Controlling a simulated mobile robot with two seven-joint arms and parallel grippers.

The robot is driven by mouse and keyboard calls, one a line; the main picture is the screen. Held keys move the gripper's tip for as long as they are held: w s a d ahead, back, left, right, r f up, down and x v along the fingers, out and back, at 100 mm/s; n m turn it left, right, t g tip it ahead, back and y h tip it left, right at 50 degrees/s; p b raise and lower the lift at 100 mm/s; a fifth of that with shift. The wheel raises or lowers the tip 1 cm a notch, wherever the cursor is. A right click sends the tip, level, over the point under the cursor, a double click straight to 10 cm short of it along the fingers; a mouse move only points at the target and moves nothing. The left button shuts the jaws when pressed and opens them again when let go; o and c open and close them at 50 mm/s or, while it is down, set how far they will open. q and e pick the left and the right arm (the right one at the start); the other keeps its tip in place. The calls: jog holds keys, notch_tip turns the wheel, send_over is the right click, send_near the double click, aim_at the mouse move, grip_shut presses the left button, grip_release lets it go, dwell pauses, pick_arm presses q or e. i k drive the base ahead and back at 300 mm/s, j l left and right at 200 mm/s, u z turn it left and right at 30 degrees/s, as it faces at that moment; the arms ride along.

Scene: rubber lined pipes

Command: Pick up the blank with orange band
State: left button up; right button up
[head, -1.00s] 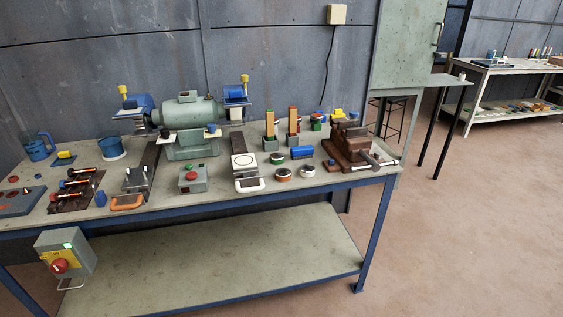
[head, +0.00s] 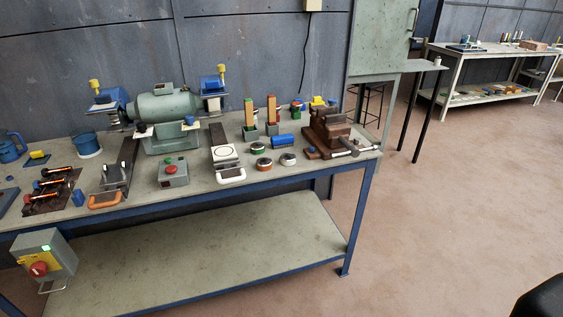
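Several small round blanks with dark tops lie on the workbench (head: 206,186), left of the brown vise. The front one (head: 264,164) seems to have an orange-brown band. The one to its right (head: 288,159) has a pale rim and a reddish-brown tint. The one behind (head: 257,148) has a green band. At this size I cannot be certain which band is orange. Neither of my grippers is in view, and nothing touches the blanks.
A blue cylinder (head: 286,141) lies behind the blanks. The brown vise (head: 328,132) stands at the bench's right end. A white-handled plate (head: 226,156) is left of the blanks, with a bench grinder (head: 167,108) beyond. Floor (head: 430,220) right of the bench is clear.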

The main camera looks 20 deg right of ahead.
aim_at(265, 164)
jog(key=i+z, duration=0.1)
jog(key=i, duration=0.6)
jog(key=z, duration=1.35)
jog(key=j, duration=0.1)
